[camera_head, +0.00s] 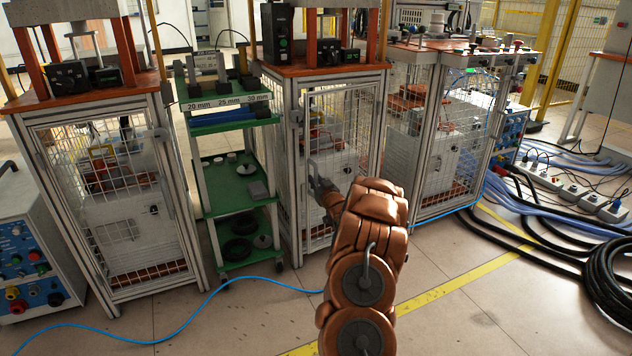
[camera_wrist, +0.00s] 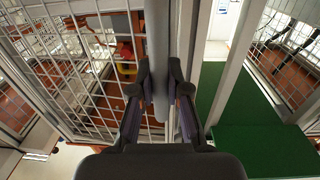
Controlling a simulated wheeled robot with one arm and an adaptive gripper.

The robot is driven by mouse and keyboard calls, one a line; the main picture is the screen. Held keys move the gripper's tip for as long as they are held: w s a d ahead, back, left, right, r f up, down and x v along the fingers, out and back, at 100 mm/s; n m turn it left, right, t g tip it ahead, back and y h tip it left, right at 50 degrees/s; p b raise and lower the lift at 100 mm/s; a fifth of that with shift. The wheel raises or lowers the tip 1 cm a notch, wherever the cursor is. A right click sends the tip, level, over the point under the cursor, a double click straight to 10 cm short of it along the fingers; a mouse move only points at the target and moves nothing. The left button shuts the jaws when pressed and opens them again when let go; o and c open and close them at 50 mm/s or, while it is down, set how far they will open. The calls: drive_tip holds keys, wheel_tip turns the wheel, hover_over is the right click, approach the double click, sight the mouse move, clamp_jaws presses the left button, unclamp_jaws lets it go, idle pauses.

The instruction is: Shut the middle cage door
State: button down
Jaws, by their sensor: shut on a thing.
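The middle cage (camera_head: 345,125) has a silver frame with a wire mesh door (camera_head: 340,135) on its front. In the wrist view the door's mesh (camera_wrist: 80,60) fills the left side. My gripper (camera_head: 316,178) is at the left part of this door, partly hidden by my copper arm. In the wrist view my gripper (camera_wrist: 160,75) is shut on a grey upright bar (camera_wrist: 157,35), which looks like the door handle, with one finger on each side. A pale frame post stands just right of the bar. I cannot tell how far the door stands from its frame.
A green shelf trolley (camera_head: 233,160) stands left of the middle cage, close to my gripper. Other cages stand at left (camera_head: 110,190) and right (camera_head: 440,140). A blue hose (camera_head: 190,325) crosses the floor; black cables (camera_head: 600,255) lie at right.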

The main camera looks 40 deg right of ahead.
idle(0.6)
drive_tip(key=shift+w+d+r+p, duration=0.1)
drive_tip(key=shift+w+r+p, duration=0.05)
drive_tip(key=shift+w+p, duration=0.65)
drive_tip(key=shift+w+d+p, duration=0.15)
drive_tip(key=shift+w+p, duration=0.55)
drive_tip(key=shift+w, duration=0.2)
drive_tip(key=shift+w+d+p, duration=0.1)
drive_tip(key=shift+w+p, duration=0.55)
drive_tip(key=shift+w, duration=0.2)
drive_tip(key=c, duration=1.1)
unclamp_jaws()
drive_tip(key=shift+c, duration=0.2)
drive_tip(key=v, duration=1.2)
